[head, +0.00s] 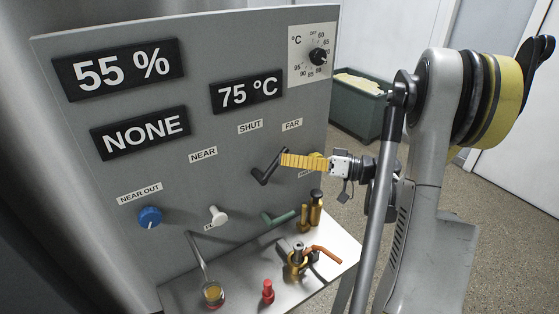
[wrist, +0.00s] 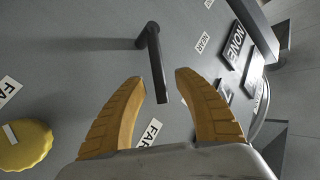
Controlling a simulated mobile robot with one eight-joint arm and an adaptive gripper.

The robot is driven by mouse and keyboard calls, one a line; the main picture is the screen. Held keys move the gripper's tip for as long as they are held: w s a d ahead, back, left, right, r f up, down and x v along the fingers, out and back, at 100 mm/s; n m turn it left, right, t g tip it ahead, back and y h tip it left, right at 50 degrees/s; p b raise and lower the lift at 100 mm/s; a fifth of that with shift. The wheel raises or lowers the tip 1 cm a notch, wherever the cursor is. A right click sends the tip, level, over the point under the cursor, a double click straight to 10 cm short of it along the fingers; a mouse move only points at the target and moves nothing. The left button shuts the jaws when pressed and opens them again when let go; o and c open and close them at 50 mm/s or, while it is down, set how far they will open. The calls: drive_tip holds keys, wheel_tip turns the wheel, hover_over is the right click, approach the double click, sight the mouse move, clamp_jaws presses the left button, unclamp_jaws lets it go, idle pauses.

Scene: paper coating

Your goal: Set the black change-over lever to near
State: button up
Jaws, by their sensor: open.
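The black change-over lever (head: 264,173) is a bent bar on the grey panel, below the SHUT label (head: 249,127) and between the NEAR label (head: 203,154) and the FAR label (head: 292,125). My gripper (head: 284,160) reaches in from the right, with its yellow fingers at the lever. In the wrist view, the lever (wrist: 154,55) sticks out toward the camera. My open gripper (wrist: 160,77) has one finger on each side of the lever's outer end, with visible gaps. I cannot tell exactly where the lever points.
Below are a blue knob (head: 150,217), a white knob (head: 217,215), a green lever (head: 279,217) and brass fittings (head: 311,212). A metal shelf (head: 245,286) carries a red knob (head: 268,292) and an orange-handled valve (head: 299,256). A green bin (head: 357,110) stands behind.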

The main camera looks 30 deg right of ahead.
drive_tip(key=shift+x, duration=1.1)
clamp_jaws()
